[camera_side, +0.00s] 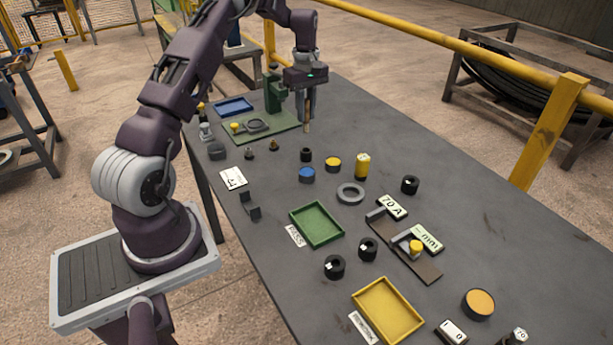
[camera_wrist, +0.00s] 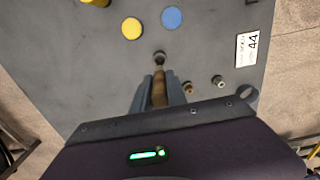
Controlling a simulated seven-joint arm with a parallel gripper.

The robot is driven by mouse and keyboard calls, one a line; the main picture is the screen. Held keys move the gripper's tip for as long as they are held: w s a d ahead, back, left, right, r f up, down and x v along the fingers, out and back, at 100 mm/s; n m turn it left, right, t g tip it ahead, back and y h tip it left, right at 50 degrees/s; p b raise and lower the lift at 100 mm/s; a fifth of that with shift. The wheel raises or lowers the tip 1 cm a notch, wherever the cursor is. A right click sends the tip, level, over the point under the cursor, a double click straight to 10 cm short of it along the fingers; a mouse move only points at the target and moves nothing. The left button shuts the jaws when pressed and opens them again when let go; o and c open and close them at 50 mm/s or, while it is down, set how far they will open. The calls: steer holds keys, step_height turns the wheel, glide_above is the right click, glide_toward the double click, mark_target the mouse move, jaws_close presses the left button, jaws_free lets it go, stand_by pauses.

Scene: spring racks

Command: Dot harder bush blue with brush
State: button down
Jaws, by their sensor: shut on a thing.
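My gripper (camera_side: 308,112) is shut on a brown-handled brush (camera_side: 307,127), pointing down over the far part of the table. The brush (camera_wrist: 159,90) also shows between the fingers in the wrist view; I cannot make out its tip. A small black bush (camera_side: 306,155) stands just in front of the brush, apart from it in the side view. Other black bushes stand at the right (camera_side: 410,185) and nearer (camera_side: 335,267) (camera_side: 368,248). I see no blue dot on any bush.
A green tray (camera_side: 317,226) and a yellow tray (camera_side: 388,310) lie on the table. A green press (camera_side: 273,95) stands left of my gripper. A grey ring (camera_side: 350,193) and yellow cylinder (camera_side: 362,167) stand mid-table.

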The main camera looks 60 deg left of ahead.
steer(key=s+d, duration=0.4)
steer(key=d, duration=0.4)
steer(key=shift+s+f, duration=0.15)
steer(key=shift+f, duration=1.45)
steer(key=shift+s+f, duration=0.1)
steer(key=shift+f, duration=1.5)
steer(key=shift+f, duration=0.6)
step_height(320, 180, up, 7)
